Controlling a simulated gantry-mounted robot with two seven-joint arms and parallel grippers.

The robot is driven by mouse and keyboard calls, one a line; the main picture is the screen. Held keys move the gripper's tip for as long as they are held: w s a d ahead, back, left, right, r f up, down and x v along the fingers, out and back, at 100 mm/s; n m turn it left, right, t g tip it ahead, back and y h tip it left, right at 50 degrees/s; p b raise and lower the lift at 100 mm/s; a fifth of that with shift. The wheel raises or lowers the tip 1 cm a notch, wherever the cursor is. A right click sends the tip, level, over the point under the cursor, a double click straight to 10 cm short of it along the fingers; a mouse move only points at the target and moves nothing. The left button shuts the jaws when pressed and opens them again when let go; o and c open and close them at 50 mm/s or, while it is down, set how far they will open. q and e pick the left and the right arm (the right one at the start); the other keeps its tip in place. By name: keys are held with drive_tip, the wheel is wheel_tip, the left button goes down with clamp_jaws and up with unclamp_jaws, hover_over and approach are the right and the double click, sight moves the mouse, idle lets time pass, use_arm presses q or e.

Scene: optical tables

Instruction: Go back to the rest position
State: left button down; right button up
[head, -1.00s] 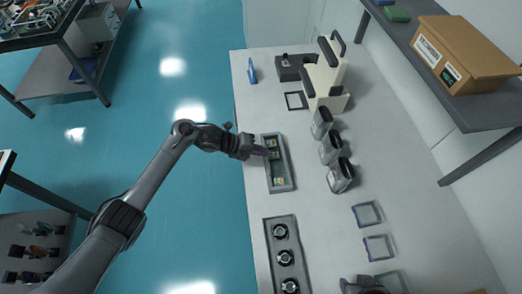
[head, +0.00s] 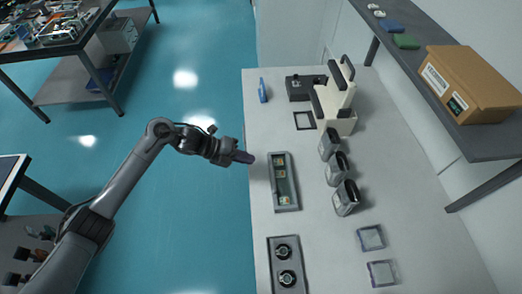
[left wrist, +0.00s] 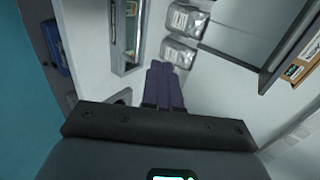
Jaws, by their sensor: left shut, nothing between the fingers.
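My left gripper (head: 243,157) is at the left edge of the white table (head: 320,235) in the head view. It is just left of the grey tray and apart from it. Its purple fingers are shut with nothing between them, as the left wrist view (left wrist: 163,85) also shows. The grey tray (head: 293,190) lies on the table with small coloured pieces in it. My right gripper does not show in either view now.
A second tray (head: 271,262) with round parts lies at the front. Several grey-lidded containers (head: 346,197) stand in a row right of the first tray. A cream-coloured instrument (head: 338,108) stands at the back. A cardboard box (head: 472,82) sits on the right shelf. Open floor lies left.

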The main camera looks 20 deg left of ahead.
use_arm(q)
drive_tip(key=s+d+f+n+t+y, duration=0.4)
drive_tip(key=s+d+f+n, duration=0.25)
drive_tip(key=n, duration=0.45)
drive_tip(key=s+a+n+g+y, duration=0.2)
drive_tip(key=s+a+n+y, duration=0.15)
drive_tip(key=s+n, duration=0.7)
drive_tip(key=s+a+n+g+y, duration=0.25)
drive_tip(key=s+a+n, duration=0.4)
drive_tip(key=s, duration=0.65)
wheel_tip(320, 180, up, 21)
drive_tip(key=d+n+p, duration=0.1)
drive_tip(key=p, duration=1.9)
drive_tip(key=shift+s+f, duration=0.2)
drive_tip(key=shift+s, duration=0.2)
drive_tip(key=shift+d, duration=0.1)
